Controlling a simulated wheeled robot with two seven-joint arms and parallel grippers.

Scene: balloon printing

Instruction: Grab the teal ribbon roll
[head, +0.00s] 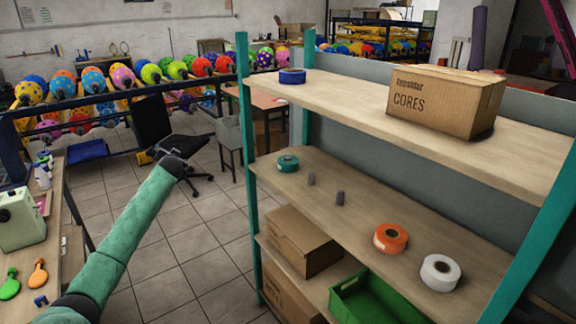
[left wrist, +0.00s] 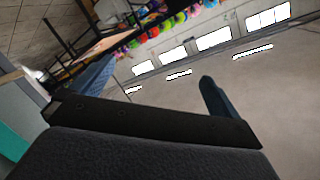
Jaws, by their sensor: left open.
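The teal ribbon roll (head: 288,163) lies on the middle shelf board at its far left end, in the head view. My left arm reaches up from the lower left, and my left gripper (head: 184,146) is in the air left of the shelf, well apart from the roll. It is open and holds nothing that I can see. My right gripper is not in view.
The shelf unit's teal post (head: 246,130) stands left of the roll. Two small grey pieces (head: 325,189), an orange roll (head: 390,238) and a white roll (head: 440,272) share its board. Above are a blue roll (head: 292,76) and a cardboard box (head: 446,100).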

